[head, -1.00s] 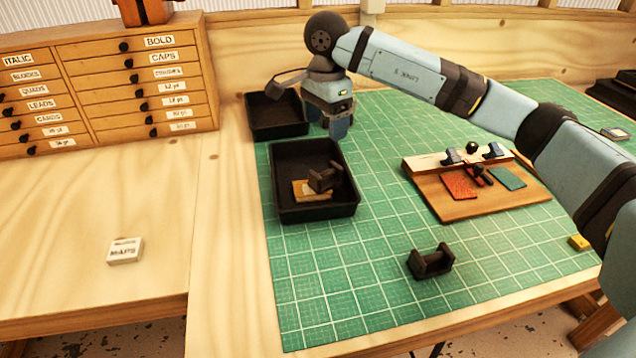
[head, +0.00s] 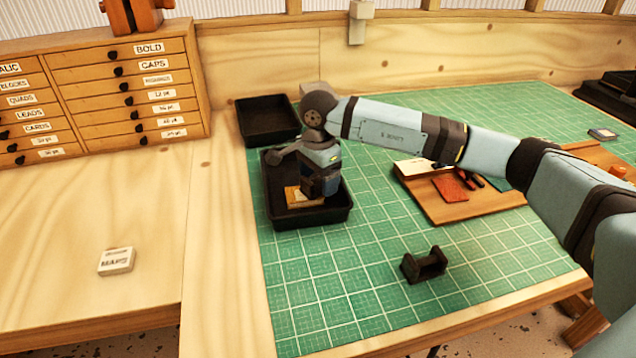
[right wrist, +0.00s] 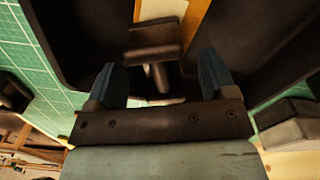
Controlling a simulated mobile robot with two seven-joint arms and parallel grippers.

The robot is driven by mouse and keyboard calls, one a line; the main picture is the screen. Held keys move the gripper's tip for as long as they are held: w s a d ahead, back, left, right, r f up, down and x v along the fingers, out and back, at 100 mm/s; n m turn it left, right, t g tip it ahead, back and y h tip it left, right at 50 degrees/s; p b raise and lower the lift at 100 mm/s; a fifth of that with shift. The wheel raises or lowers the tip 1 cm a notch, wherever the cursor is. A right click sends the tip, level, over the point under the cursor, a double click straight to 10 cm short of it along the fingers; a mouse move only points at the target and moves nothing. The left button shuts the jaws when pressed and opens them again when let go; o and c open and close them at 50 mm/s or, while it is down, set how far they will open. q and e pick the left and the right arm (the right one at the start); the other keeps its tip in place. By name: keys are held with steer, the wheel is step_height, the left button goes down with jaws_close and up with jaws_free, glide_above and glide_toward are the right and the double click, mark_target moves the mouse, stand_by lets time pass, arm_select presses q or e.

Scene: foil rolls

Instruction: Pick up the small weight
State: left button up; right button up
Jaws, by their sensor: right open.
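The small weight (right wrist: 152,40) is a dark spool-shaped piece with two blocky ends and a thin bar. In the right wrist view it lies between and just beyond the fingers of my right gripper (right wrist: 160,78), which are open, with a gap on each side. In the head view my right gripper (head: 318,190) points down into the near black tray (head: 305,217) and hides the weight. A similar dark weight (head: 424,265) stands on the green mat to the front right. My left gripper is not in view.
An orange-and-white card (head: 292,197) lies in the near tray. A second black tray (head: 268,122) stands behind it, empty where visible. A wooden board (head: 465,207) with coloured pieces is on the right. The front of the green mat (head: 340,300) is mostly clear.

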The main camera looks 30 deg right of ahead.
steer(key=shift+f, duration=0.7)
steer(key=shift+c, duration=0.4)
steer(key=shift+r, duration=0.1)
jaws_close()
